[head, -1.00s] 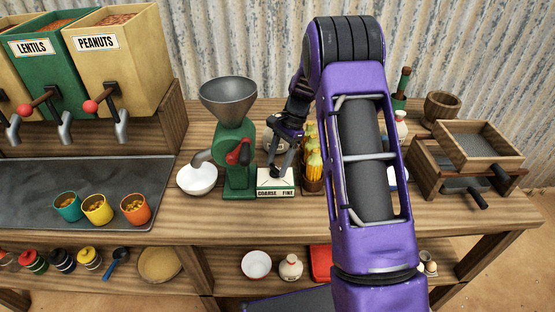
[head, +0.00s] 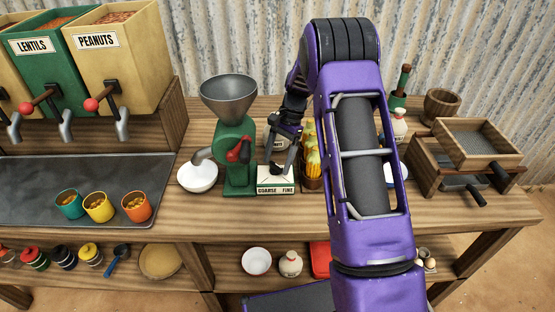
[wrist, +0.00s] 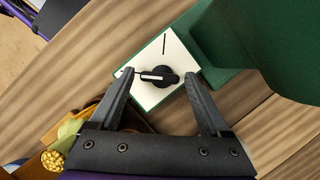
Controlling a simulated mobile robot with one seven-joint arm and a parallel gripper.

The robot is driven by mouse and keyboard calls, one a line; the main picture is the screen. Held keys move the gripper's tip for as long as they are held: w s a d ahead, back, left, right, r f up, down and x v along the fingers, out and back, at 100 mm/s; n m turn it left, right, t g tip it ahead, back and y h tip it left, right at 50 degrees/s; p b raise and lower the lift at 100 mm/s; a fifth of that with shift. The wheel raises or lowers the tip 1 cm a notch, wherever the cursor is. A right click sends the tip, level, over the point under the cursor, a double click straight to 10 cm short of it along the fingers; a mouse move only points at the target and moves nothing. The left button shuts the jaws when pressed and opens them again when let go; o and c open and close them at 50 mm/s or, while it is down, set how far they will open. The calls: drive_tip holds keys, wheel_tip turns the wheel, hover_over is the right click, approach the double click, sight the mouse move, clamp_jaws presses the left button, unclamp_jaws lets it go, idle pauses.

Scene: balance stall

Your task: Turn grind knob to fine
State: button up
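The green grinder (head: 236,150) stands on the counter with a grey hopper on top. Its low base box carries a white panel (head: 272,181) with COARSE at left and FINE at right on its front label. In the wrist view the black grind knob (wrist: 165,77) sits on the white panel (wrist: 183,62), its pale pointer lying nearly level toward the left finger. A black mark is on the panel above it. My gripper (wrist: 156,74) is open, with one finger each side of the knob. The left fingertip is close to the pointer end; contact is unclear. In the head view my gripper (head: 283,160) hides the knob.
A white bowl (head: 198,176) stands left of the grinder under its spout. Corn cobs (head: 313,160) in a holder stand close right of the panel. The red crank handle (head: 238,151) is on the grinder's front. Wooden sieve boxes (head: 465,160) stand farther right.

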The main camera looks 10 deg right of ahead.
drive_tip(key=shift+o, duration=0.5)
drive_tip(key=v, duration=1.7)
drive_tip(key=shift+r+p, duration=0.2)
drive_tip(key=shift+p, duration=0.2)
drive_tip(key=shift+d, duration=0.15)
